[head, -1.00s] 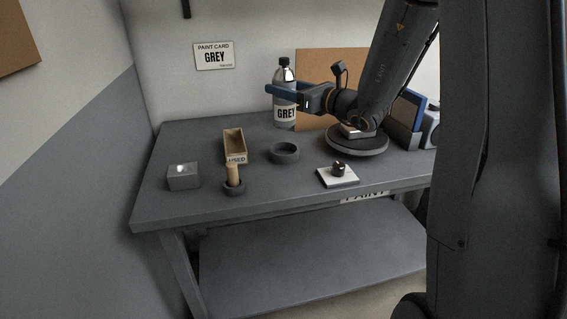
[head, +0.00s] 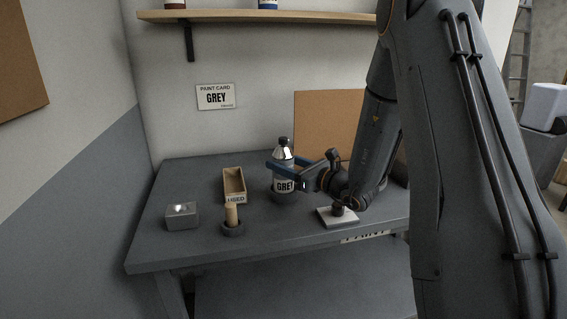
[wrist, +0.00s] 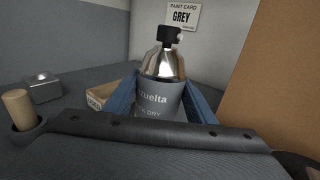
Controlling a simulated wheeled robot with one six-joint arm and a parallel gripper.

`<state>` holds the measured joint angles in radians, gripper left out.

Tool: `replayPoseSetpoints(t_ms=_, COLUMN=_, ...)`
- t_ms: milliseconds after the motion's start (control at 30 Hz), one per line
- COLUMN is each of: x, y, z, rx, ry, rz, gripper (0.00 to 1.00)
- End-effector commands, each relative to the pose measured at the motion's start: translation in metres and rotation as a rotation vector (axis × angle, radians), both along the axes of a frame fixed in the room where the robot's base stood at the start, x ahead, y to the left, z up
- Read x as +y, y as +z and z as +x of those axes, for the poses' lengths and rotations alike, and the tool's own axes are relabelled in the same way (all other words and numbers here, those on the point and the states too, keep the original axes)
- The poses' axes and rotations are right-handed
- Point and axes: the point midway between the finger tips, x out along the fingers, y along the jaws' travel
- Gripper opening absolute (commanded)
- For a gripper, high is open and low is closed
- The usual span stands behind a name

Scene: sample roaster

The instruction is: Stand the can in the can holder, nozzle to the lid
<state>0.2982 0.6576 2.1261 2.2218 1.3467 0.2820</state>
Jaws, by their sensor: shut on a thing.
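In the wrist view the can (wrist: 160,95) is upright between the fingers, and a small pale nozzle (wrist: 180,38) on the cap points right. I cannot pick out the lid for certain.
A wooden USED tray (head: 235,186) is left of the can. A wooden peg (head: 231,213) stands in a small dark ring, beside a grey box (head: 182,215). A white tile (head: 325,217) with a dark knob is at the front right. A brown board (head: 325,120) stands behind.

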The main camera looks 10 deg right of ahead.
Motion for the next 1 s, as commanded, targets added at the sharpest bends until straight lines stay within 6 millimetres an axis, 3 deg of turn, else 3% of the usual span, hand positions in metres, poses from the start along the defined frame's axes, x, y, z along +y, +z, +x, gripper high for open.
replayPoseSetpoints(t_ms=300, x=0.0, y=-0.001, z=0.001, rx=-0.004, ry=0.0, rz=0.0, gripper=0.17)
replayPoseSetpoints(t_ms=333, x=0.0, y=-0.001, z=0.0, rx=-0.001, ry=0.0, rz=0.0, gripper=0.55)
replayPoseSetpoints(t_ms=433, x=0.0, y=-0.001, z=0.0, rx=-0.001, ry=0.0, rz=0.0, gripper=0.69)
replayPoseSetpoints(t_ms=767, x=0.0, y=0.001, z=0.0, rx=-0.001, ry=0.0, rz=0.0, gripper=0.69)
replayPoseSetpoints(t_ms=1000, x=-0.02, y=0.0, z=-0.027, rx=-0.001, ry=-0.005, rz=0.0, gripper=0.69)
